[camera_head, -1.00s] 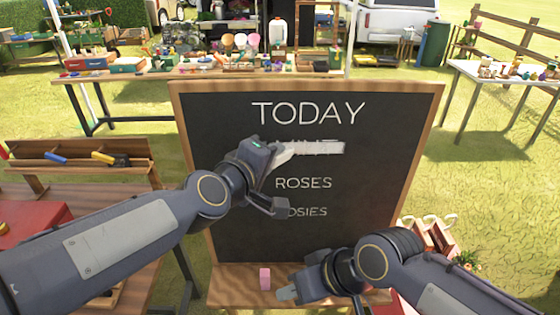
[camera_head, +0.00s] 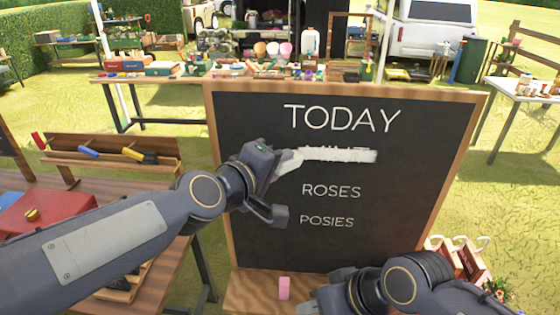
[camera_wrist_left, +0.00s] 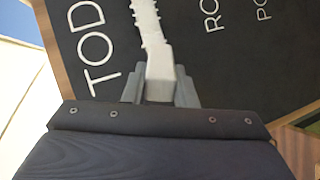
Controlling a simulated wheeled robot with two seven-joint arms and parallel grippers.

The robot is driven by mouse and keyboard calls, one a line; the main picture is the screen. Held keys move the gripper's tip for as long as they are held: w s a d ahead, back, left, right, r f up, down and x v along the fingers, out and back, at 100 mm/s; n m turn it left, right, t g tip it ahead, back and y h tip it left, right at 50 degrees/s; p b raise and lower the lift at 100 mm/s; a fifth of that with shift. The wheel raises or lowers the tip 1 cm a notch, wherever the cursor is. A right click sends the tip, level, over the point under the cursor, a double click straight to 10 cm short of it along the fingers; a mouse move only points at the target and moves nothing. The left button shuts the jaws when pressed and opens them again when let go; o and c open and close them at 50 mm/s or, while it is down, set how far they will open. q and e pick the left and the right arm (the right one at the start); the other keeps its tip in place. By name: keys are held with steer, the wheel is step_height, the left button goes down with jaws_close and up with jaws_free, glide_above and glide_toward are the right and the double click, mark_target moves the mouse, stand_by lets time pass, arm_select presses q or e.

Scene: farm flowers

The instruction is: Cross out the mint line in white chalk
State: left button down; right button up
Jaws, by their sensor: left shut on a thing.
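The chalkboard (camera_head: 270,240) stands upright, with TODAY, ROSES and POSIES in white. A thick, rough white stroke (camera_head: 345,155) covers the mint line (camera_head: 340,147), leaving only letter tops showing. My left gripper (camera_head: 282,165) is at the stroke's left end. It is shut on the white chalk (camera_wrist_left: 160,75), which is between its fingers (camera_wrist_left: 160,90) in the left wrist view. The stroke (camera_wrist_left: 148,20) runs on from the chalk's tip there; I cannot tell whether they touch. My right gripper (camera_head: 318,298) is low at the board's foot, its fingers unclear.
A pink block (camera_head: 284,288) stands on the wooden ledge (camera_head: 250,288) below the board. A table with a red box (camera_head: 55,215) and a wooden rack (camera_head: 100,165) is at the left. A stocked table (camera_head: 160,80) stands behind the board.

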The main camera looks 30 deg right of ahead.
arm_select(q)
steer(key=shift+s+a, duration=0.45)
steer(key=shift+s, duration=0.25)
steer(key=shift+s+a, duration=0.45)
steer(key=shift+s, duration=0.3)
steer(key=shift+s+a, duration=0.45)
steer(key=shift+s, duration=0.25)
steer(key=shift+s+a+p, duration=0.2)
steer(key=shift+s+a, duration=0.2)
steer(key=shift+s, duration=0.25)
steer(key=shift+s+a+p, duration=0.15)
steer(key=shift+s+a, duration=0.2)
steer(key=shift+s, duration=0.3)
